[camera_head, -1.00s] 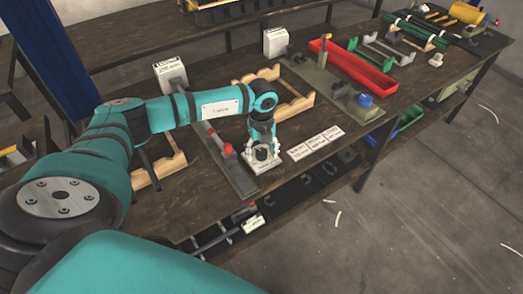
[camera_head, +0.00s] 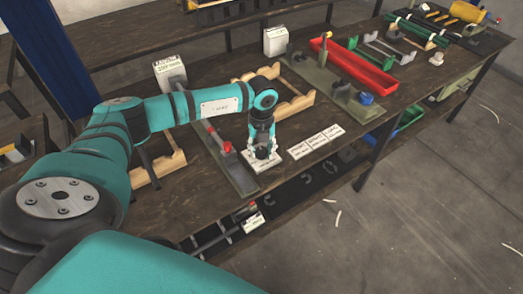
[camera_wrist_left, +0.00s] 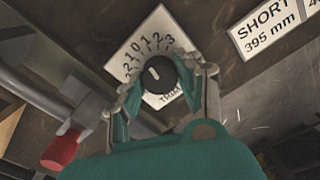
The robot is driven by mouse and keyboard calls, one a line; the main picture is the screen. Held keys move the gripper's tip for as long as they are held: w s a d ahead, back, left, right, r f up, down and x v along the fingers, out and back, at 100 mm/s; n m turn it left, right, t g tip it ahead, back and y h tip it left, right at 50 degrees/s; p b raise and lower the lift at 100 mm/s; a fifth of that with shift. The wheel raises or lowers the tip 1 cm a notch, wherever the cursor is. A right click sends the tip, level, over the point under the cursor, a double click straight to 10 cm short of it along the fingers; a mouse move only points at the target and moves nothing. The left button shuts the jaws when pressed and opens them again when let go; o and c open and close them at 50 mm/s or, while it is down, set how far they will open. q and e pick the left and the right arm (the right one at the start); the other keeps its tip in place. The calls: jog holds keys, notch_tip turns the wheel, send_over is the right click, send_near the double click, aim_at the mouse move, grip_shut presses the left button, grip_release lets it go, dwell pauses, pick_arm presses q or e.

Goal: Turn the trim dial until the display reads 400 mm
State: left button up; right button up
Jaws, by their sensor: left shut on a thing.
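The trim dial is a round black knob (camera_wrist_left: 160,75) with a white pointer mark, on a white plate (camera_wrist_left: 119,62) printed with a number scale and TRIM. The mark slants up and left, roughly towards the 0; its exact reading is uncertain. My left gripper (camera_head: 263,155) is above the plate at the bench's front, pointing down. In the left wrist view its fingers (camera_wrist_left: 163,85) are shut on the knob, one on each side. No display reading is legible in the head view. My right gripper is not in view.
White cards (camera_head: 317,142) lie right of the dial; one reads SHORT 395 mm (camera_wrist_left: 266,28). A grey-green fixture with a red knob (camera_head: 227,147) stands close left. Two grey boxes with white labels (camera_head: 167,65) (camera_head: 276,35), wooden racks (camera_head: 296,108) and a red tray (camera_head: 352,68) are farther back.

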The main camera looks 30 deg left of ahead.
aim_at(261, 151)
pick_arm(q)
jog(key=m+b, duration=0.1)
jog(key=m, duration=0.2)
jog(key=shift+m, duration=0.4)
jog(key=shift+m+b, duration=0.5)
jog(key=shift+m, duration=0.4)
jog(key=o, duration=1.1)
jog(key=shift+o, duration=0.2)
jog(key=shift+r, duration=0.25)
notch_tip(261, 151, up, 12)
jog(key=shift+f, duration=0.2)
